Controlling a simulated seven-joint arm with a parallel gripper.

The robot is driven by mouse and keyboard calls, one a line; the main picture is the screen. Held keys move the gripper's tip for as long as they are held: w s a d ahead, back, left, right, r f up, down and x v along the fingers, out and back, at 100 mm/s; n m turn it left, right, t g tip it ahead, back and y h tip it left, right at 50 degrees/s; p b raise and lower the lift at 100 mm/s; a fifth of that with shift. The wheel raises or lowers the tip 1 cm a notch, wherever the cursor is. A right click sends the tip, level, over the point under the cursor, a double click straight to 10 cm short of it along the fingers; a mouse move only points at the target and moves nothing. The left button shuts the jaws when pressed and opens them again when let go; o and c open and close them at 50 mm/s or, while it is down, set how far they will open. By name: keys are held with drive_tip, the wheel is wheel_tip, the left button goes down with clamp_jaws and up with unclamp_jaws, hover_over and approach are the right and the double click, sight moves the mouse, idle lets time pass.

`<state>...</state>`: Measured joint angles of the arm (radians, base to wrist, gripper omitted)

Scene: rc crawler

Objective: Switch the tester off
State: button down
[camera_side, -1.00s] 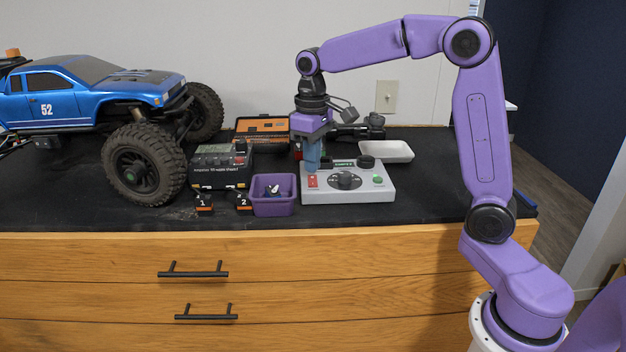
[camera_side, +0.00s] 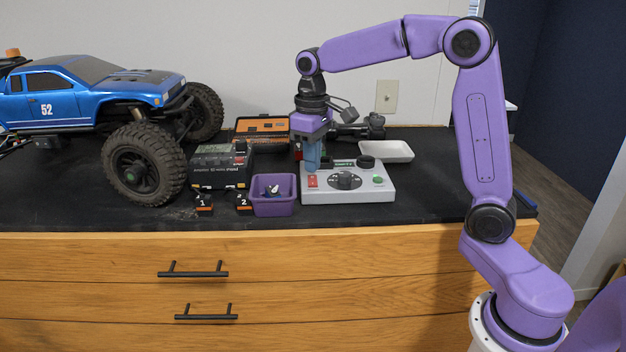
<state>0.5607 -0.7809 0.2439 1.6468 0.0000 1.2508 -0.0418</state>
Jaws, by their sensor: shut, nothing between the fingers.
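The tester (camera_side: 347,196) is a light grey box on the black mat. The fingertips are at or just behind the red switch. I cannot tell whether they touch it, nor which way the switch is set.
A purple bin (camera_side: 274,206) with small parts stands just left of the tester. Left of it are a black box (camera_side: 220,175) and a blue crawler truck (camera_side: 90,95). A white tray (camera_side: 397,152) lies behind right. The mat right of the tester is clear.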

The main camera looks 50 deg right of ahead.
sight(312, 177)
drive_tip(key=shift+f, duration=0.95)
idle(0.6)
drive_tip(key=shift+r, duration=3.5)
drive_tip(key=s+a+f+n, duration=0.1)
drive_tip(key=s+f+n, duration=0.2)
drive_tip(key=s, duration=0.7)
drive_tip(key=s+a+f+n, duration=0.2)
drive_tip(key=s+f, duration=0.3)
drive_tip(key=s, duration=0.5)
drive_tip(key=s+a+f+n, duration=0.1)
drive_tip(key=s+f+n, duration=0.2)
drive_tip(key=s, duration=0.7)
drive_tip(key=shift+a+f+n, duration=0.3)
drive_tip(key=shift+f+n, duration=0.1)
drive_tip(key=shift+n, duration=0.4)
